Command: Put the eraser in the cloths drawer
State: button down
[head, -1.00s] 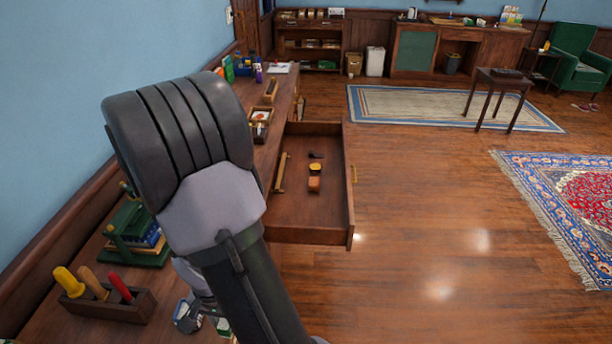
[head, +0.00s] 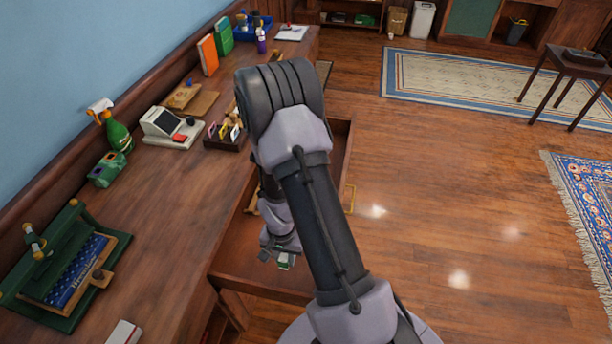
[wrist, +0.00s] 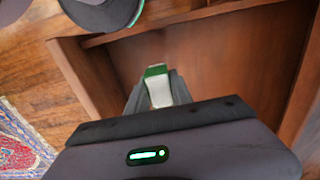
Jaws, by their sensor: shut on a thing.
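My gripper (head: 279,256) is shut on the eraser (head: 285,263), a small white block with a green band. The eraser also shows between the fingertips in the wrist view (wrist: 158,85). My gripper hangs over the near part of an open wooden drawer (head: 240,262). In the wrist view, the bare drawer floor (wrist: 215,60) lies beyond the eraser. I see no cloths in the drawer, and no label shows. My arm hides much of the drawer and what lies in it.
The worktop (head: 170,230) runs along the left wall. Open floor (head: 440,200) lies right of the drawer.

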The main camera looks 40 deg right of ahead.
aim_at(288, 277)
notch_tip(288, 277, down, 10)
jog(key=b, duration=0.4)
jog(key=shift+f, duration=0.2)
jog(key=shift+r, duration=0.15)
jog(key=c, duration=1.6)
grip_release()
jog(key=shift+d+f, duration=0.1)
jog(key=shift+f, duration=0.1)
jog(key=o, duration=0.5)
